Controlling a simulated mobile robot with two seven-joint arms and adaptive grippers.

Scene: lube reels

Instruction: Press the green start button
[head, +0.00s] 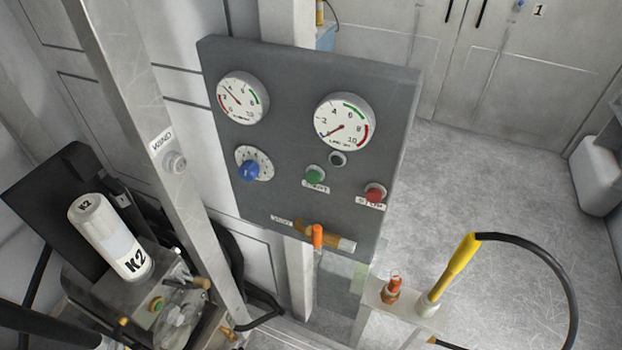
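The green start button (315,174) is on the grey control panel (300,120), below and between two round gauges, with a small label under it. The red stop button (375,193) is to its right and slightly lower. A blue knob (249,170) on a white dial is to its left. A small dark round indicator (338,159) is just above and to the right of the green button. Nothing covers the green button. Neither gripper is in view.
An orange-handled valve (318,237) sticks out at the panel's lower edge. A metal post (165,130) stands left of the panel, near a white K2 canister (108,236). A yellow-handled hose (455,268) rises at lower right. The floor (500,190) right of the panel is clear.

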